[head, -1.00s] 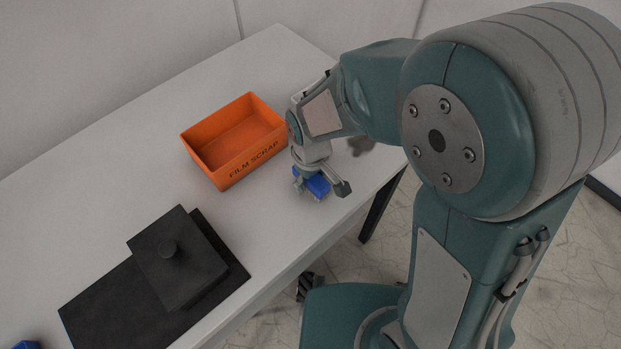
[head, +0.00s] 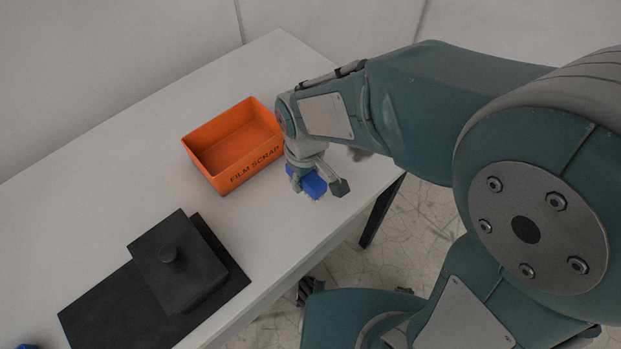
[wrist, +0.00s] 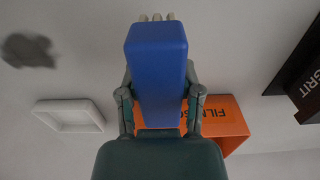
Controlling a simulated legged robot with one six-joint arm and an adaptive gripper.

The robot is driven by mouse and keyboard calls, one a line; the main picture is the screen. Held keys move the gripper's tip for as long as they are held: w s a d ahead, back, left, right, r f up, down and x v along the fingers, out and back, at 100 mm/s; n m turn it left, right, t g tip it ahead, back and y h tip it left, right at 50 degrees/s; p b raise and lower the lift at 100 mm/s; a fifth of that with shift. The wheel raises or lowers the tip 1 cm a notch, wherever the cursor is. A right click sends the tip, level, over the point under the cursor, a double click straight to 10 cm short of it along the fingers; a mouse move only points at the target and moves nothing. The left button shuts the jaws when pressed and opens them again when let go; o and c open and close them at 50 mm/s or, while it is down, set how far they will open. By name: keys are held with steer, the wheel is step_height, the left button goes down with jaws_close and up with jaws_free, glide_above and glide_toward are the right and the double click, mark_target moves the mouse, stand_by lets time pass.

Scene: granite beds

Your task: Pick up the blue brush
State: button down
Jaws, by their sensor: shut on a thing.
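The blue brush (head: 312,184) is in my gripper (head: 318,186), in front of the orange box and near the table's front edge. In the wrist view the brush (wrist: 158,70) fills the middle, with pale bristles (wrist: 157,17) showing at its far end. My gripper's fingers (wrist: 158,105) sit on both sides of it and are shut on it. In the head view the brush appears raised a little above the table, but the exact height is hard to tell.
An orange box (head: 228,178) marked FILM SCRAP stands just left of my gripper. A black plate with a knobbed block (head: 178,265) lies nearer the front left. A white square tray (wrist: 68,116) and a dark patch (wrist: 27,50) show in the wrist view.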

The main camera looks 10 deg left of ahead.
steer(key=s+a+r, duration=0.5)
steer(key=s+r, duration=0.2)
steer(key=s, duration=0.3)
steer(key=shift+s+r, duration=0.2)
steer(key=shift+s, duration=0.15)
steer(key=c, duration=1.2)
jaws_free()
steer(key=shift+c, duration=0.4)
